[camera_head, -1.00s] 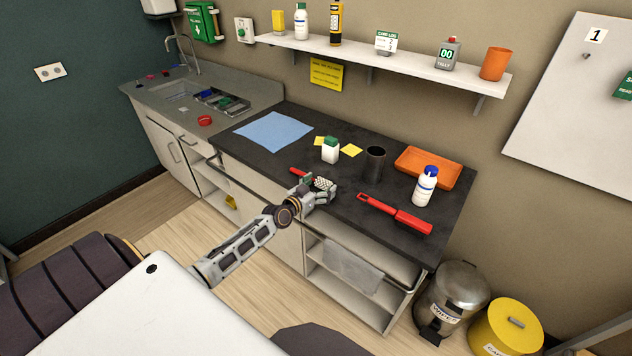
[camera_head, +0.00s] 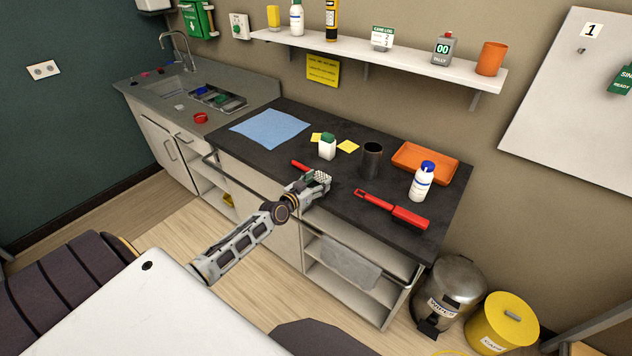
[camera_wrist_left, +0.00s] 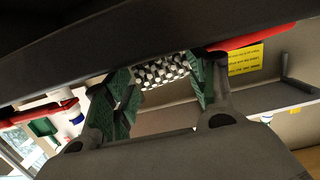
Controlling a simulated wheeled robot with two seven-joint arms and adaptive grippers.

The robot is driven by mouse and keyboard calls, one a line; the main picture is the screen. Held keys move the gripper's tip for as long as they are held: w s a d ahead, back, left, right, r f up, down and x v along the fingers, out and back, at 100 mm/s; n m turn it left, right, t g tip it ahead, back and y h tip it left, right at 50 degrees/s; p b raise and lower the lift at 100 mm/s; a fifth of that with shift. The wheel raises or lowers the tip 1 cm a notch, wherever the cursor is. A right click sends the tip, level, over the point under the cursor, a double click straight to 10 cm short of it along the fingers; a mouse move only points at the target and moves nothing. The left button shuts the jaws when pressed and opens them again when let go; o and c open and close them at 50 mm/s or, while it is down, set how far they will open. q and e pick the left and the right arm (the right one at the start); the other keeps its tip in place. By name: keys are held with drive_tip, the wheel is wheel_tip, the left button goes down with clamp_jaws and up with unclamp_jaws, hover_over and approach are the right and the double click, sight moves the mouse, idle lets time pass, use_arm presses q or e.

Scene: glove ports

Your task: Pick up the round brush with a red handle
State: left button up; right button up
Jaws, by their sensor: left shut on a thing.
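The round brush has a red handle (camera_head: 301,165) and a head of pale bristles (camera_head: 321,177). My left gripper (camera_head: 312,184) is shut on the brush at the front edge of the dark worktop (camera_head: 262,152). In the left wrist view, the bristles (camera_wrist_left: 165,71) show between the green-padded fingers (camera_wrist_left: 160,95), and the red handle (camera_wrist_left: 255,38) runs off to the upper right. The hand hides part of the brush in the head view. I cannot tell whether the brush clears the worktop. My right gripper is not in view.
A long red brush (camera_head: 398,212) lies right of the hand, near a white bottle with a blue cap (camera_head: 422,182). A dark cup (camera_head: 371,161), a green-capped bottle (camera_head: 327,147) and an orange tray (camera_head: 424,164) stand behind. A blue cloth (camera_head: 270,129) lies left.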

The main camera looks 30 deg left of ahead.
use_arm(q)
wheel_tip(320, 180, up, 10)
drive_tip(key=p, duration=0.1)
idle(0.5)
drive_tip(key=shift+f, duration=0.1)
idle(0.4)
drive_tip(key=shift+d, duration=0.1)
idle(1.0)
